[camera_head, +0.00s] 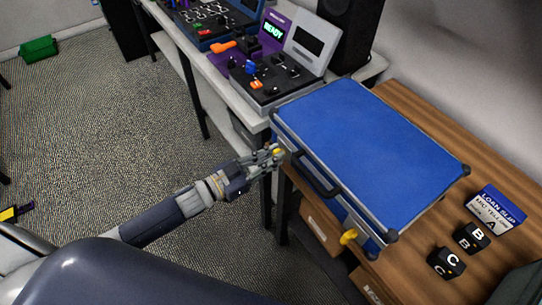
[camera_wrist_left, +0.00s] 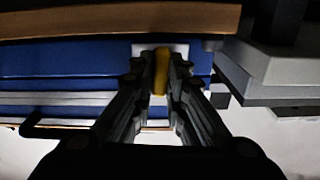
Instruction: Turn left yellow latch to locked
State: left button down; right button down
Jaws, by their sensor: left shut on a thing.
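A closed blue case (camera_head: 370,145) lies on the wooden desk. Its front side carries a dark handle (camera_head: 318,178) and two yellow latches. My left gripper (camera_head: 276,155) is at the case's left front corner, shut on the left yellow latch (camera_head: 281,152), which is mostly hidden by the fingers. In the left wrist view the yellow latch (camera_wrist_left: 161,70) stands between the two fingertips, in front of a pale plate on the blue case side. The right yellow latch (camera_head: 348,237) is free and sticks out from the front side. My right gripper is not in view.
A wooden desk (camera_head: 420,110) holds a loan slip card (camera_head: 496,205) and black lettered blocks (camera_head: 446,262) right of the case. A grey bench (camera_head: 225,85) with devices stands behind left. Open carpet lies left of the desk.

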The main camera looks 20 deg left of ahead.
pick_arm(q)
jog(key=shift+s+d+f+m+b, duration=0.1)
jog(key=shift+m+b, duration=0.25)
jog(key=shift+m, duration=2.5)
jog(key=shift+s+d+f+m+b, duration=0.1)
jog(key=shift+m+b, duration=0.3)
jog(key=shift+m, duration=2.5)
jog(key=shift+f+m+b, duration=0.1)
jog(key=shift+m+b, duration=0.25)
jog(key=shift+m, duration=2.5)
jog(key=c, duration=1.6)
grip_release()
jog(key=shift+a, duration=0.1)
